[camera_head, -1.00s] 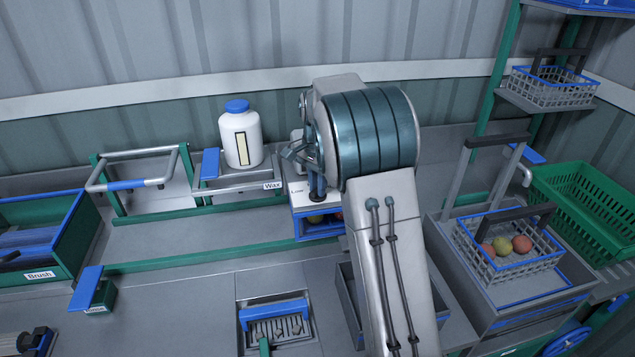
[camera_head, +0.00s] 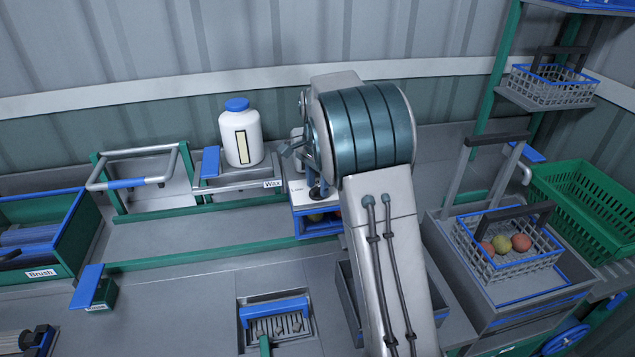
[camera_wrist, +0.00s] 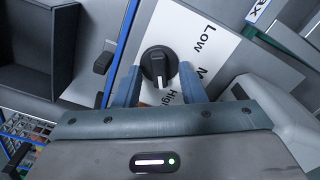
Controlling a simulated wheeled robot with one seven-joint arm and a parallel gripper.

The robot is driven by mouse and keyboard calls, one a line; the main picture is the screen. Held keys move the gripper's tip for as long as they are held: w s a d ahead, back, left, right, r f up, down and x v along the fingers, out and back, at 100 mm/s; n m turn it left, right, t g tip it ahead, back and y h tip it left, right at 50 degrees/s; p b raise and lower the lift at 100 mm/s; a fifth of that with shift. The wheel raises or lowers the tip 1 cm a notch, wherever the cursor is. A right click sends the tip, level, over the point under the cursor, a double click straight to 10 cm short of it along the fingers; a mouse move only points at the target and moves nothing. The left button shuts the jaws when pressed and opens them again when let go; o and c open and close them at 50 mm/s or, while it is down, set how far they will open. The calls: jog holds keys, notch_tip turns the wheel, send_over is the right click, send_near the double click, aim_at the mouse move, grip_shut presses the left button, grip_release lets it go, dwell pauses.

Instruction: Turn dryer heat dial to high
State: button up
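The dryer heat dial (camera_wrist: 159,66) is a round black knob with a raised grip bar on a white panel (camera_wrist: 187,30) in the wrist view. The panel reads Low at upper right, a partly hidden label starting with M at right, and High at lower right. A pale mark on the knob's grip bar is at its lower end, on the side of the High label. My gripper (camera_wrist: 158,80) is open, with one blue finger on each side of the knob and gaps between. In the head view the dial (camera_head: 318,191) is partly hidden below my gripper.
A white wax jar (camera_head: 241,135) stands on a shelf left of the dial. A blue-edged compartment with produce (camera_head: 317,222) lies below the panel. A wire basket of fruit (camera_head: 508,251) and a green crate (camera_head: 590,205) are at right.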

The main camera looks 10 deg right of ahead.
aim_at(318, 187)
notch_tip(318, 187, up, 14)
jog(key=shift+b, duration=0.3)
dwell(0.4)
jog(key=shift+s, duration=0.1)
jog(key=s+n+t, duration=0.2)
jog(key=s+n, duration=0.5)
jog(key=s, duration=1)
jog(key=s+f+n, duration=0.2)
jog(key=s+f, duration=0.2)
jog(key=s, duration=0.3)
jog(key=s+f+n+t, duration=0.1)
jog(key=s+f+n, duration=0.2)
jog(key=s+f, duration=0.2)
jog(key=s, duration=0.2)
jog(key=shift+s, duration=0.4)
